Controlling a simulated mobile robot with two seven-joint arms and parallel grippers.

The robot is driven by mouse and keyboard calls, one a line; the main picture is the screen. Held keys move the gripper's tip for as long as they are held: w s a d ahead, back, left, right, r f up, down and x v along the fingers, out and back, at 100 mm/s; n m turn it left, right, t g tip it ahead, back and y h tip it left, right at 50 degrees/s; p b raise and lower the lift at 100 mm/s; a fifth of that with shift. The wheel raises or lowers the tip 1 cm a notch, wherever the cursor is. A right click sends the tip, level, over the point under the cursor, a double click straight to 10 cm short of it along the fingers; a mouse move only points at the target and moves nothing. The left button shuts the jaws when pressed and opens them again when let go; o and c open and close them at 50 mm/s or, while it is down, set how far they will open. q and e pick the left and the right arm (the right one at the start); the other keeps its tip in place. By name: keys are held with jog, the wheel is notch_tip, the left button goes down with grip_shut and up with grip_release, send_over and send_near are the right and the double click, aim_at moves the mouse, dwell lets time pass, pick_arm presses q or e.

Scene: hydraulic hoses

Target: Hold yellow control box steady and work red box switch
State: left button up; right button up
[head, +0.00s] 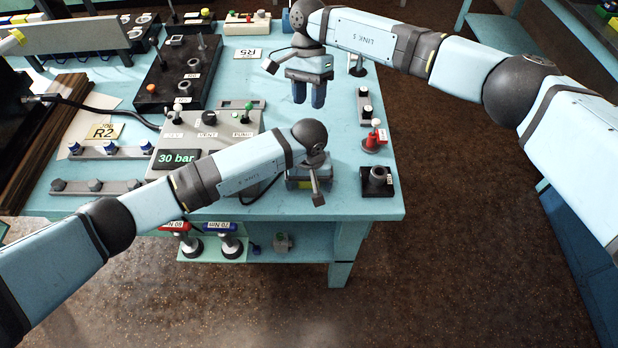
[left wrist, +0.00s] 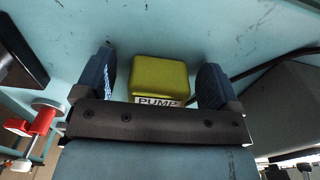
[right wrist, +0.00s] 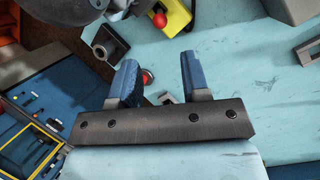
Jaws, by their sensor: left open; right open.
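The yellow control box (left wrist: 160,78), labelled PUMP, lies on the light blue table between the two fingers of my left gripper (left wrist: 160,85), which is open around it. In the head view my left arm hides most of the box; its yellow body with a red spot also shows in the right wrist view (right wrist: 176,17). The red box switch (head: 373,144) stands near the table's right edge, with a light-tipped lever on top; it also shows in the left wrist view (left wrist: 44,120). My right gripper (head: 309,98) is open and empty above the table, behind and left of the red box.
A black socket block (head: 377,181) sits just in front of the red box. A grey switch panel (head: 364,105) lies behind it. A grey console (head: 177,157) reading 30 bar stands left of my left gripper. The table middle under my right gripper is mostly clear.

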pick_arm(q)
jog(key=c, duration=1)
jog(key=shift+c, duration=0.4)
pick_arm(e)
jog(key=c, duration=0.5)
jog(key=shift+m, duration=0.4)
grip_shut()
jog(key=w+d+f+n+t+y, duration=0.2)
jog(key=d+n+y, duration=0.5)
jog(key=n, duration=1.4)
jog(key=w+d, duration=0.1)
jog(key=d, duration=0.2)
jog(key=shift+w+d, duration=0.2)
jog(key=shift+d, duration=0.05)
